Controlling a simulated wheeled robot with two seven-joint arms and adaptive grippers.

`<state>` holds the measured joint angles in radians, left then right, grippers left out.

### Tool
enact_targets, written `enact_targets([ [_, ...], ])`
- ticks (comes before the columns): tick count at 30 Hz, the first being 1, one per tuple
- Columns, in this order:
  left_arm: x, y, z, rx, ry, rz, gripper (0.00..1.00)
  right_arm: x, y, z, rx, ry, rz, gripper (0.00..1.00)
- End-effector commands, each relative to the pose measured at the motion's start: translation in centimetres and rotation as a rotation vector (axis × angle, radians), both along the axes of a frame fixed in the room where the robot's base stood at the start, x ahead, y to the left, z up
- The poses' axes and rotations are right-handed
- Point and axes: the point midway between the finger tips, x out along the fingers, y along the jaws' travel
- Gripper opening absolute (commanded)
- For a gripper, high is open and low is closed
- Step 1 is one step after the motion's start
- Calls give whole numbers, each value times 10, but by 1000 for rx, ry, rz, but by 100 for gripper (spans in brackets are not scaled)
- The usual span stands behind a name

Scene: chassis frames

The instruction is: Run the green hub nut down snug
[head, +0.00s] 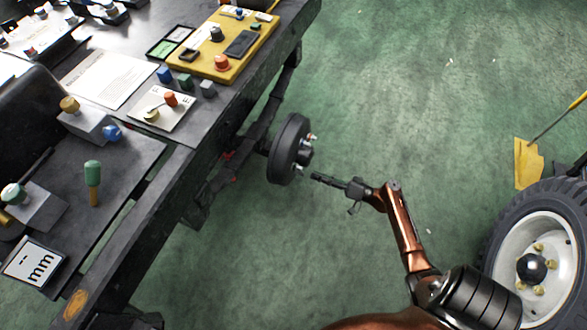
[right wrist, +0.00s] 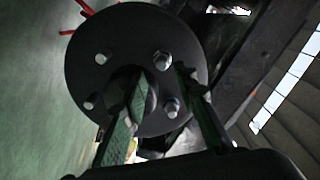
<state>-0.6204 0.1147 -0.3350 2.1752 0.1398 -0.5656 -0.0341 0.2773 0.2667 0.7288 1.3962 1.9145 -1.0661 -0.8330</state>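A dark round hub (head: 288,148) faces right beside the bench; its studs point toward the open floor. In the right wrist view the hub face (right wrist: 110,50) fills the upper middle, with several pale studs or nuts around a dark centre. A metallic nut or stud end (right wrist: 172,107) shows between the fingers, and another (right wrist: 162,60) lies just beyond the fingertips. I cannot make out which is the green hub nut. My right gripper (head: 316,177) is just right of the hub's lower edge. Its fingers (right wrist: 160,76) are apart; contact with a nut cannot be told. My left gripper is not in view.
The dark bench (head: 215,125) stands left of the hub and carries a yellow board (head: 205,62), small coloured blocks and a green-handled tool (head: 92,172). A wheel with yellowish nuts (head: 505,235) stands at right. Green floor between them is mostly clear.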

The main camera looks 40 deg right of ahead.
Motion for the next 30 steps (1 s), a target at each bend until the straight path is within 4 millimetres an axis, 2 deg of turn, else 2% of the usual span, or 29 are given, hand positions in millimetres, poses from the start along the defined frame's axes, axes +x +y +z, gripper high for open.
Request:
enact_targets([
  [15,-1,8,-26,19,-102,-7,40,64,26,1,2,-6,0,27],
  [20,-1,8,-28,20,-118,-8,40,71,29,2,2,-6,0,27],
  [27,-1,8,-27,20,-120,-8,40,72,29,3,2,-6,0,27],
  [30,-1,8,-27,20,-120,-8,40,71,29,3,1,-6,0,20],
])
